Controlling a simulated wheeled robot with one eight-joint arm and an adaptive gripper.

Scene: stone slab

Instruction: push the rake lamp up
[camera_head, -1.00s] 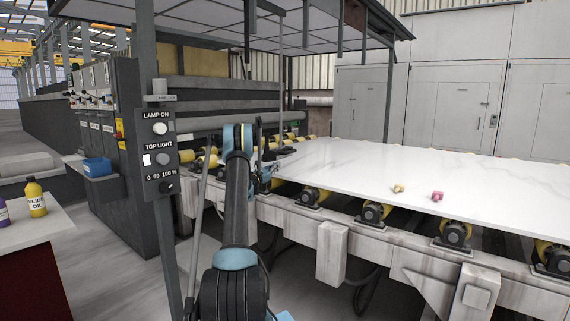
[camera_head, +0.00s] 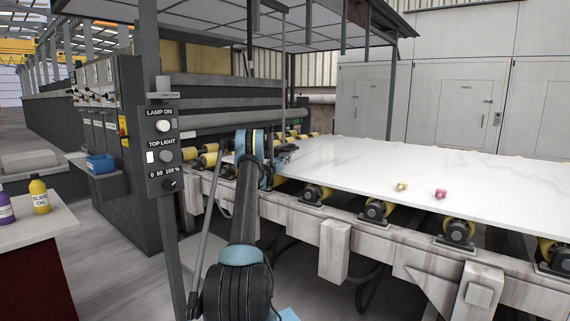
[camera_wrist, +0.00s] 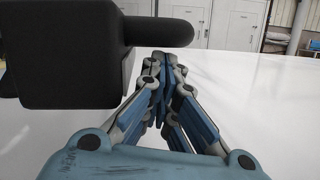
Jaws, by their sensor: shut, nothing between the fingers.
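A dark vertical rod hangs from the canopy beside the slab, with a dark fitting (camera_head: 286,149) at its low end, seemingly the rake lamp. In the wrist view a black block with a rounded bar (camera_wrist: 160,32), likely part of this lamp, fills the upper left, close to my fingers. My gripper (camera_wrist: 157,62) is shut and empty, its fingertips just below the bar in the picture. I cannot tell whether they touch it. In the head view my gripper (camera_head: 273,172) is near the slab's left end, partly hidden by my arm.
The white slab (camera_head: 430,175) lies on yellow rollers, with a yellow and a pink small piece on it. A control post (camera_head: 163,150) with lamp and top light switches stands left of my arm. A side table (camera_head: 40,228) holds bottles.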

